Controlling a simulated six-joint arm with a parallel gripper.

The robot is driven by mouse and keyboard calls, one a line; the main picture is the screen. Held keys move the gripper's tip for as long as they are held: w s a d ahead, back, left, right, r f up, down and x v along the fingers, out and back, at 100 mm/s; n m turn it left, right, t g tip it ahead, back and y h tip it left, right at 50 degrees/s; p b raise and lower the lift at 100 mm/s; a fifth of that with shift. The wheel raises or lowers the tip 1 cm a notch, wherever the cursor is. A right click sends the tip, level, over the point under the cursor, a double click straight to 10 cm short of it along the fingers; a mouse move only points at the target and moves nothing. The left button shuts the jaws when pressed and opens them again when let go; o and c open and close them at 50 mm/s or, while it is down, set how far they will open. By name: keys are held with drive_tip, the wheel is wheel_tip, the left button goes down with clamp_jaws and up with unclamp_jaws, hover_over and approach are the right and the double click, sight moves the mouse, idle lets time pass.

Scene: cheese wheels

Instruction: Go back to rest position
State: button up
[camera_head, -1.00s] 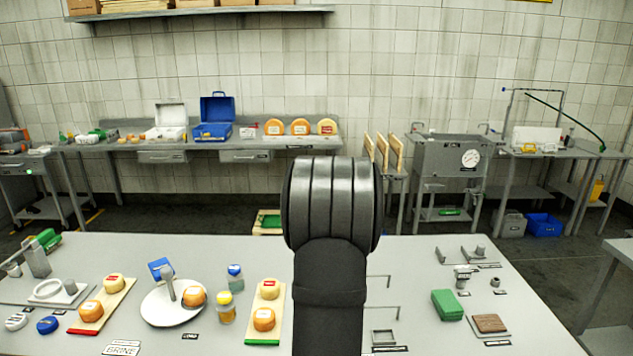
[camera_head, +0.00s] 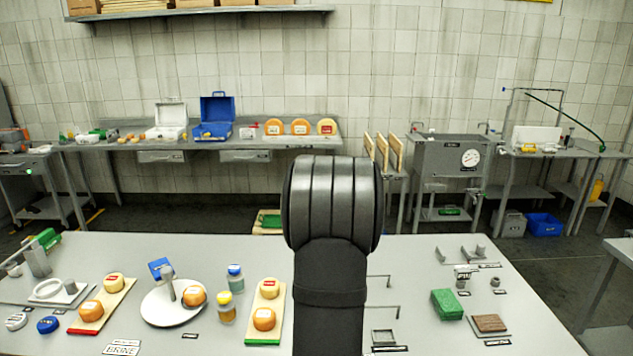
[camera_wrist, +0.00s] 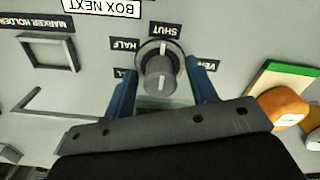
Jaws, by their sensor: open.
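In the wrist view, my gripper (camera_wrist: 167,76) has two blue fingers spread apart. A round grey knob (camera_wrist: 160,82) stands on the panel between them, with visible space at the fingertips on both sides. A white mark on the knob's dial faces the SHUT label (camera_wrist: 166,29). A HALF label (camera_wrist: 124,44) is to the left, and a partly hidden label is behind the right finger. Nothing is held. In the head view my dark arm fills the middle and hides the gripper and the knob.
In the head view, cheese boards (camera_head: 103,306), a white plate (camera_head: 158,314) and jars stand left of my arm on the table (camera_head: 400,258). A green block (camera_head: 447,304) and a brown block (camera_head: 489,323) lie to the right. In the wrist view a square holder (camera_wrist: 48,52) is nearby.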

drive_tip(key=shift+n, duration=0.8)
drive_tip(key=m, duration=0.8)
drive_tip(key=shift+a+m, duration=0.1)
drive_tip(key=shift+m, duration=0.9)
